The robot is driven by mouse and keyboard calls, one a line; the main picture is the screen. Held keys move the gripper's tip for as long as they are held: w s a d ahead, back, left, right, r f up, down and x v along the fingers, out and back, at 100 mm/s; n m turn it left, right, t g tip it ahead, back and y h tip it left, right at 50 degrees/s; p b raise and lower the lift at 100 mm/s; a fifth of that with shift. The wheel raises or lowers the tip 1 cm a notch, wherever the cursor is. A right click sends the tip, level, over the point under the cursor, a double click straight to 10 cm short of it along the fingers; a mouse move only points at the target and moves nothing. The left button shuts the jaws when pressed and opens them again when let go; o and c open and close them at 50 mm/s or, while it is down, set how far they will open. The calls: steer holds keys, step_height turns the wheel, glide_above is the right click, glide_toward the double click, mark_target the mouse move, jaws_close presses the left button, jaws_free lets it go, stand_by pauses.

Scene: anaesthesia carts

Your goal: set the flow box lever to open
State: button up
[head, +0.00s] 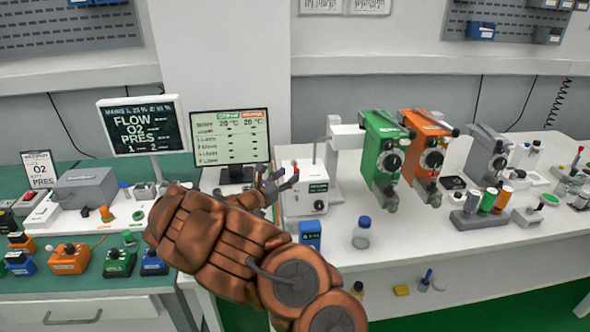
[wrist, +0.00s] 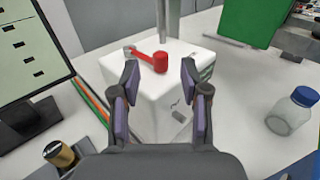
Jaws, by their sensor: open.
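A white box (head: 308,196), which looks like the flow box, stands on the white worktop just right of the small monitor. Its front bears a small dark label, too small to read. In the wrist view the box (wrist: 158,108) has a red lever (wrist: 146,57) on top, with a round red knob at its right end. My gripper (wrist: 160,80) is open and empty, its fingers in front of the lever, with the knob showing between the tips. I cannot tell whether they touch. In the head view my gripper (head: 277,181) is at the box's upper left.
The monitor (head: 230,137) stands close on the left. Green (head: 384,160) and orange (head: 421,150) vaporizer-like units stand to the right. A blue-capped bottle (head: 362,233) and a blue device (head: 310,234) are near the front edge. The worktop between bottle and units is clear.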

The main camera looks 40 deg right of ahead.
mark_target(295, 171)
steer(key=shift+w+d+p, duration=0.15)
steer(key=shift+d+p, duration=0.15)
steer(key=shift+d, duration=0.8)
steer(key=shift+w+d+p, duration=0.1)
steer(key=shift+d+p, duration=0.2)
steer(key=shift+d, duration=0.75)
steer(key=shift+c, duration=0.4)
jaws_close()
